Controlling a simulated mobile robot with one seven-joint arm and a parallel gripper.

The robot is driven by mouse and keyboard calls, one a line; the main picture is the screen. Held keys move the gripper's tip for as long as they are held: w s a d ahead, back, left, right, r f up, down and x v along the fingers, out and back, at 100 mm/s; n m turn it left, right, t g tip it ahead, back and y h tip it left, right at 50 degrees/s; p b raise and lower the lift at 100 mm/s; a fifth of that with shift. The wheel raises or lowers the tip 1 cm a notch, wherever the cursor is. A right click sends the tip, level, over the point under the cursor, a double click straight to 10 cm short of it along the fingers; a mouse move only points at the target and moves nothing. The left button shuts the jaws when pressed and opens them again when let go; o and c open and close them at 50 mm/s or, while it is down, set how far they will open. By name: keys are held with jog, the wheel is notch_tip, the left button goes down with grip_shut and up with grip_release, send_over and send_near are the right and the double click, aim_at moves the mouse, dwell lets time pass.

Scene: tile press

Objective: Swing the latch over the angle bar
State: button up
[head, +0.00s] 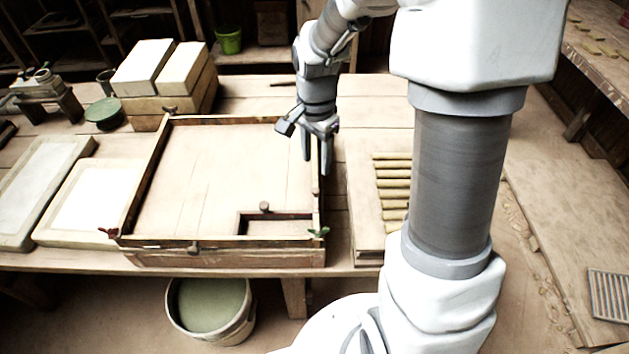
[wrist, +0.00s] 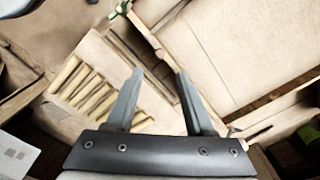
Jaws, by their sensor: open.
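A square wooden frame (head: 150,180) with dark edge strips stands on the bench. A dark L-shaped bar (head: 241,222), which looks like the angle bar, sits in its front right corner, with a brown knob (head: 265,207) beside it. I cannot tell for sure which fitting is the latch; a small fitting (wrist: 160,54) shows on the frame's rim in the wrist view. My gripper (head: 316,158) is open and empty, pointing down at the frame's right edge. Its spread fingers (wrist: 160,74) show in the wrist view, with nothing between them.
A green wing nut (head: 318,231) and a red one (head: 108,232) sit at the frame's front corners. A rack of yellowish strips (head: 393,185) lies right of the frame. Pale slabs (head: 90,203) lie left, and stacked blocks (head: 160,75) stand behind. A bucket (head: 210,310) is below the bench.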

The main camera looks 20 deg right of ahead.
aim_at(316, 190)
notch_tip(316, 190, down, 9)
jog(key=shift+f+b, duration=0.1)
jog(key=shift+b, duration=0.25)
grip_shut()
